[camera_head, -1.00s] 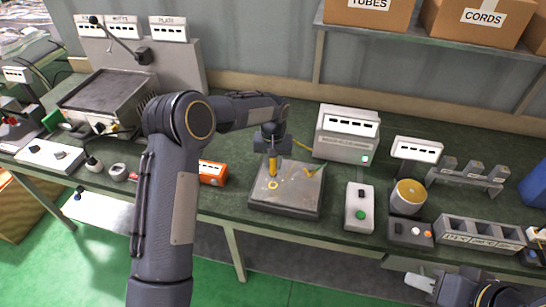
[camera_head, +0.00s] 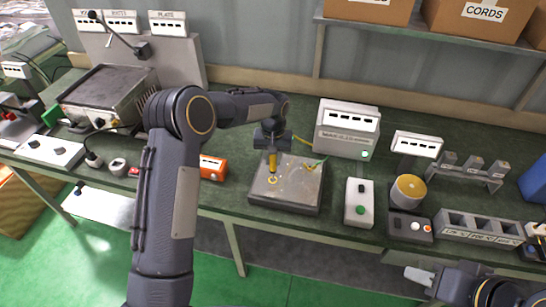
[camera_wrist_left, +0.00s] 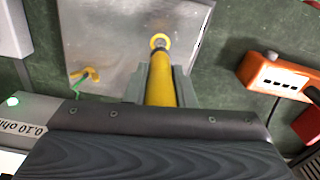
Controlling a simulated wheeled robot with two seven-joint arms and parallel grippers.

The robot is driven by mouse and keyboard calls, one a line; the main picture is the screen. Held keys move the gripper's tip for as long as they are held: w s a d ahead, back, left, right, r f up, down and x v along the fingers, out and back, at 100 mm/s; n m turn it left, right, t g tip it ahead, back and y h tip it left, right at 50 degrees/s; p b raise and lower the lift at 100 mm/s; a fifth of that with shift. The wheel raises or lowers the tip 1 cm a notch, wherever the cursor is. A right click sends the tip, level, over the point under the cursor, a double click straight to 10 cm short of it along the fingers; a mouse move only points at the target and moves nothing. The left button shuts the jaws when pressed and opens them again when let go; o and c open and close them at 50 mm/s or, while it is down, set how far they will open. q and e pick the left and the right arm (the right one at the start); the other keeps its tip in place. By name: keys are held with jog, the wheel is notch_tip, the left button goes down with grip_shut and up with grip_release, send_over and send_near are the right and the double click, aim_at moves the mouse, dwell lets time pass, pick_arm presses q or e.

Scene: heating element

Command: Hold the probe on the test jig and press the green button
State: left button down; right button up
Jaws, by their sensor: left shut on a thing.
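The test jig is a grey metal plate block (camera_head: 300,196) on the bench, with a yellow ring (camera_head: 272,180) on its top. My left gripper (camera_head: 272,148) is shut on the yellow probe (camera_head: 272,162), upright above the plate. In the left wrist view the probe (camera_wrist_left: 160,88) sits between the fingers and its tip is at the yellow ring (camera_wrist_left: 160,41); firm contact cannot be told. A white box (camera_head: 353,191) to the right of the jig carries the green button (camera_head: 360,210). My right gripper (camera_head: 418,276) is empty, in front of the bench at lower right; its finger gap is unclear.
A white meter (camera_head: 347,132) stands behind the jig. An orange box (camera_head: 212,168) is to its left. A gold cylinder (camera_head: 409,190) on a stand and a grey slotted rack (camera_head: 480,230) are right of the button box. Bare bench lies between jig and button box.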

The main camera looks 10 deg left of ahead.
dwell(1.3)
grip_shut()
dwell(1.6)
